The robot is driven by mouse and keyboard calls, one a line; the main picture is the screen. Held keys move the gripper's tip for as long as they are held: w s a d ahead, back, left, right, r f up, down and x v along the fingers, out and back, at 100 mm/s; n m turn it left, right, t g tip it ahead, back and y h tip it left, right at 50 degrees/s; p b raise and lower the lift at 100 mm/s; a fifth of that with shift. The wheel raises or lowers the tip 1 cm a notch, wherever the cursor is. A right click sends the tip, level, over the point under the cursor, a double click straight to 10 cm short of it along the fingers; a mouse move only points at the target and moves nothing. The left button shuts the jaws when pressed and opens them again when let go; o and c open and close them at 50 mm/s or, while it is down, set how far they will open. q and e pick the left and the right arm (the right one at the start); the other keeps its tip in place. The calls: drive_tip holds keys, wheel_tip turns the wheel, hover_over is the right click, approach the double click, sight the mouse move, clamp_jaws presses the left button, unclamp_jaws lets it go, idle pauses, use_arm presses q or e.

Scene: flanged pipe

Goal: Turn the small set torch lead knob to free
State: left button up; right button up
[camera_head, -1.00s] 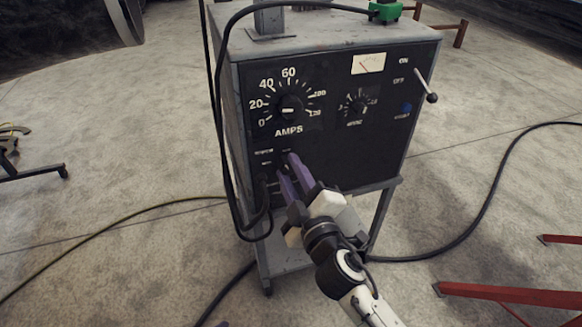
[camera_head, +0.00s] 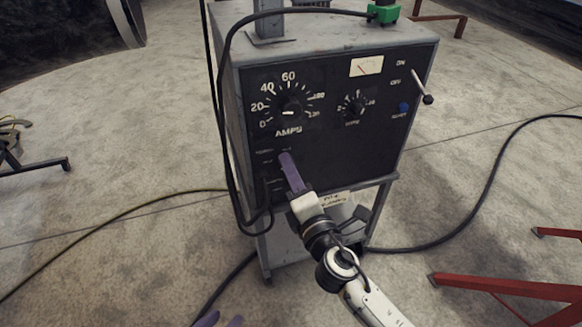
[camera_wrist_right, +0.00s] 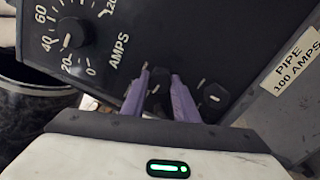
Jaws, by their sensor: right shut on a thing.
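The welding power source (camera_head: 325,140) stands in the middle of the head view with its black front panel towards me. My right gripper (camera_head: 287,160) reaches the lower left of the panel, under the AMPS dial, its purple fingers nearly in line in the head view. In the right wrist view its fingers (camera_wrist_right: 160,95) are shut on a small dark knob (camera_wrist_right: 158,82) with a pale mark. The fingers hide part of that knob. A second dark knob (camera_wrist_right: 213,97) with a white line sits just right of them.
The AMPS dial (camera_head: 291,112) and a smaller dial (camera_head: 353,106) are above my right gripper. A lever switch (camera_head: 422,88) sticks out at the upper right. Black cable (camera_head: 232,190) hangs down the left side. Red steel legs (camera_head: 500,290) stand at the lower right.

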drive_tip(key=shift+n, duration=1.1)
drive_tip(key=shift+p, duration=0.3)
drive_tip(key=o, duration=1.1)
drive_tip(key=shift+c, duration=0.2)
